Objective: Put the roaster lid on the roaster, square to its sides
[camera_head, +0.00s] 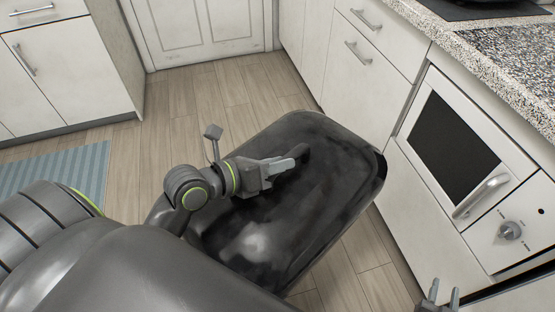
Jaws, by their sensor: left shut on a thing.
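The roaster lid (320,200) is a large dark, worn rectangular piece with rounded corners, in the middle of the head view. It lies at a slant in the picture and appears to be held above the floor. My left gripper (293,161) is shut on its dark handle (304,154), near the middle of the lid's top. My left arm hides the lid's near left part. My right gripper (442,292) shows at the bottom right edge, its two fingertips apart with nothing between them, clear of the lid. I cannot see the roaster.
White cabinets with an oven (450,145) and a speckled countertop (510,65) stand on the right, close to the lid's right end. More white cabinets (70,70) stand at the left. The wooden floor (215,105) is clear, with a blue rug (60,172) at the left.

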